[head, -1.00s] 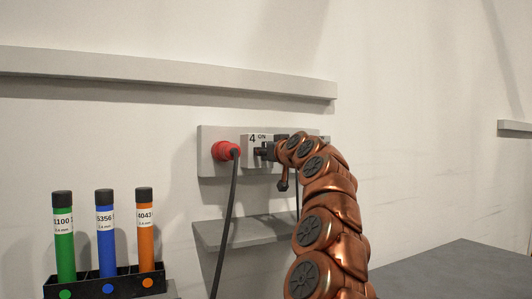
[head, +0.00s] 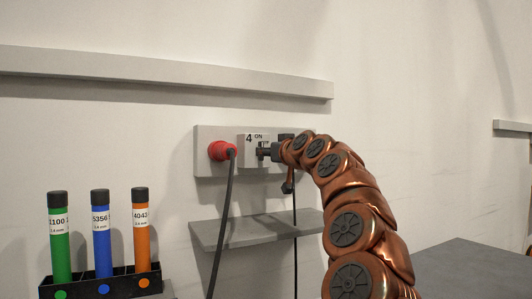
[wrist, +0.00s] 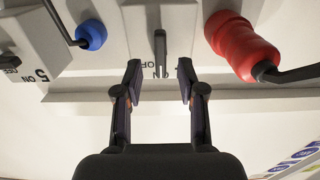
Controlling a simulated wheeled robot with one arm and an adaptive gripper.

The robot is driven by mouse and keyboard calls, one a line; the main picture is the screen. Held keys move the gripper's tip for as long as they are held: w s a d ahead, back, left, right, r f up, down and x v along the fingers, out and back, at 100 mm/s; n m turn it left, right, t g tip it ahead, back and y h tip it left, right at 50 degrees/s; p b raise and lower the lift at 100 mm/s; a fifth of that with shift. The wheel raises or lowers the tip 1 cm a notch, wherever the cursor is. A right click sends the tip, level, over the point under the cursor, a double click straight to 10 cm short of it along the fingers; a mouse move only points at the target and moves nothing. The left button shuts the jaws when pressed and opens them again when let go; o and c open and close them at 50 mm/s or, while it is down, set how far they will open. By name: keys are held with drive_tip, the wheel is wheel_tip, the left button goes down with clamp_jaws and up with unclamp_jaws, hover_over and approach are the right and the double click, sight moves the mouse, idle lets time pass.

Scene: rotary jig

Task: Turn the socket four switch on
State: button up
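The socket four switch box (head: 248,140) is a pale block on the wall panel, marked 4 and ON. In the wrist view, its dark grey lever (wrist: 160,48) stands out from the box (wrist: 178,22), beside letters that look like OFF. I cannot tell for sure which way the lever is set. My gripper (wrist: 160,84) is open. Its two fingertips lie either side of the lever's end, with clear gaps and no contact visible. In the head view, my gripper (head: 270,151) is at the switch, and my arm partly hides the panel's right side.
A red plug (head: 220,150) with a hanging cable is left of the switch; the wrist view shows it at right (wrist: 240,45). A blue plug (wrist: 91,35) is beside box 5 (wrist: 32,42). A grey shelf (head: 245,229) juts below. A tube rack (head: 100,283) stands lower left.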

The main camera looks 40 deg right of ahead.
drive_tip(key=v, duration=0.8)
idle(0.4)
drive_tip(key=shift+a, duration=0.1)
